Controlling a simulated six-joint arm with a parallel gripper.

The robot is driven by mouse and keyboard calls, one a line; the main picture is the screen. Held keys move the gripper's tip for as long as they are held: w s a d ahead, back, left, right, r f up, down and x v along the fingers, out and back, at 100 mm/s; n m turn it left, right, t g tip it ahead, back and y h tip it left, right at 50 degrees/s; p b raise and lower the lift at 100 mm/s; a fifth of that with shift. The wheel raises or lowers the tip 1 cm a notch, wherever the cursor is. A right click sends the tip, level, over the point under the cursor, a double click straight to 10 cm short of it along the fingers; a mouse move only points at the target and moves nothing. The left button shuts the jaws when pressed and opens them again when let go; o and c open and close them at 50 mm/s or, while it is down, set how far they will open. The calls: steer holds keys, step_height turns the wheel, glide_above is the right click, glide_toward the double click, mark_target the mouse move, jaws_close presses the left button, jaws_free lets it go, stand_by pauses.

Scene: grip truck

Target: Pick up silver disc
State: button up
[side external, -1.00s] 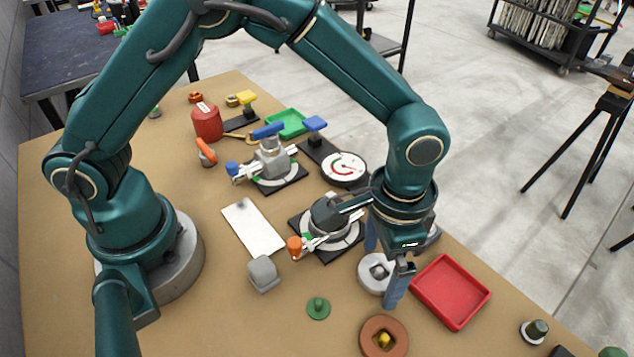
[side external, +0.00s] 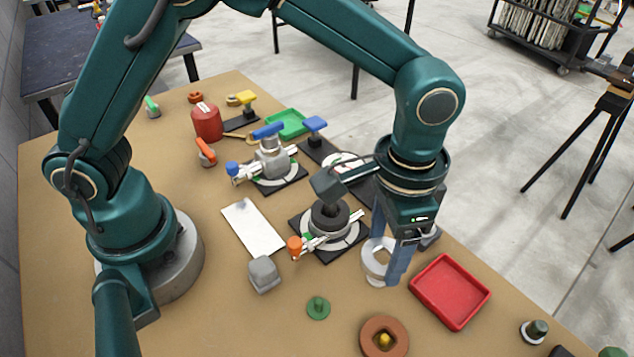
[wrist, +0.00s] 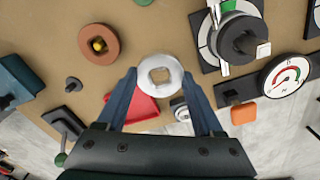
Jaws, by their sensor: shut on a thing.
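The silver disc (side external: 375,266) is a thick pale ring with a square hole in its middle. My gripper (side external: 388,258) is shut on it, with one blue finger on each side. The disc appears slightly above the table, though the gap is hard to judge. In the wrist view, the silver disc (wrist: 160,64) sits between the tips of my gripper (wrist: 160,78), and its square hole is open to view. The far finger is partly behind the disc and near finger in the side view.
A red tray (side external: 450,292) stands just right of my gripper. A copper-coloured ring (side external: 372,348) and a green knob (side external: 318,307) lie in front. A black-based clamp fixture (side external: 330,240) is close on the left, and a grey block (side external: 264,274) is beyond it.

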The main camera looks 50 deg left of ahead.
steer(key=a+r, duration=0.2)
steer(key=a, duration=0.1)
steer(key=w+a+r, duration=0.1)
steer(key=a+r, duration=0.1)
steer(key=a, duration=0.2)
steer(key=w+a+r, duration=0.1)
steer(key=a+r, duration=0.1)
steer(key=a, duration=0.1)
steer(key=shift+a+r, duration=0.15)
steer(key=shift+a, duration=0.1)
steer(key=shift+s+a+r, duration=0.1)
steer(key=shift+a+r, duration=0.15)
steer(key=s+r, duration=0.1)
steer(key=r, duration=0.1)
steer(key=shift+s+r+n, duration=0.3)
steer(key=shift+s, duration=0.05)
steer(key=shift+s+f, duration=0.1)
steer(key=shift+f, duration=2.3)
steer(key=shift+f, duration=0.15)
steer(key=shift+f, duration=0.7)
steer(key=shift+f, duration=0.3)
steer(key=shift+f, duration=0.35)
